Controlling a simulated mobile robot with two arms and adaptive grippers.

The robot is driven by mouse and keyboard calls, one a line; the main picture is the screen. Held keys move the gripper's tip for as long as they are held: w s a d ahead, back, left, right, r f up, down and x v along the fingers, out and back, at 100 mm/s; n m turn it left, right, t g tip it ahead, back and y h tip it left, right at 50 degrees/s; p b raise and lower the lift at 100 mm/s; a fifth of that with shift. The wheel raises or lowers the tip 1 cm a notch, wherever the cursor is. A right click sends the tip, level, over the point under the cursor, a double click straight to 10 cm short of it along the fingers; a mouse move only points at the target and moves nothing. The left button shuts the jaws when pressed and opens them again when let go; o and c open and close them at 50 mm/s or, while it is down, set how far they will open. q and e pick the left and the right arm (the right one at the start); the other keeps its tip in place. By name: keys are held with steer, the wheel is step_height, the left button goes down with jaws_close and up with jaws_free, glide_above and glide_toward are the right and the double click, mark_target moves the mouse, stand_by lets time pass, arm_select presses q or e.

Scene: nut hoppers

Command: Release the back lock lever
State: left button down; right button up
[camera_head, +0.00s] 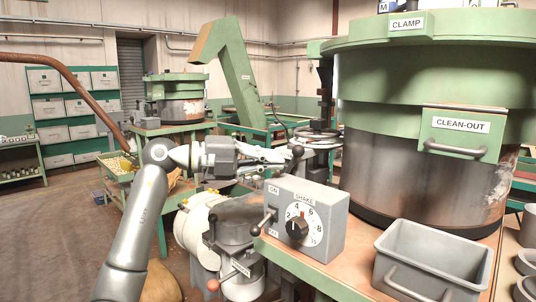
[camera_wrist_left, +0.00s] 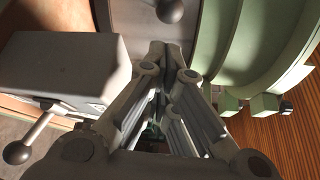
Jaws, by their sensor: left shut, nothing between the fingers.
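My left gripper (camera_head: 280,156) reaches in from the left, over the machine deck and behind the grey control box. Its fingers are shut with nothing between them. A dark ball knob (camera_head: 297,152) shows right at the fingertips; it looks like the end of a lever, but I cannot tell whether it is the back lock lever. In the left wrist view the shut fingers (camera_wrist_left: 171,50) point at a grey surface, and a dark ball knob (camera_wrist_left: 170,10) lies just beyond the tips. I cannot tell whether they touch. The lever's shaft is mostly hidden. My right gripper is not in view.
The grey SHAKE control box (camera_head: 305,218) with a dial and side lever stands in front of the gripper. The large green and steel drum (camera_head: 420,165) with its CLEAN-OUT door blocks the right. A grey bin (camera_head: 433,255) sits at the front right.

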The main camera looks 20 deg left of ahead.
mark_target(296, 158)
arm_select(q)
steer(key=p+x, duration=0.2)
steer(key=x, duration=0.4)
steer(key=shift+r, duration=0.2)
steer(key=shift+w+d+f, duration=0.2)
steer(key=shift+w+d, duration=0.1)
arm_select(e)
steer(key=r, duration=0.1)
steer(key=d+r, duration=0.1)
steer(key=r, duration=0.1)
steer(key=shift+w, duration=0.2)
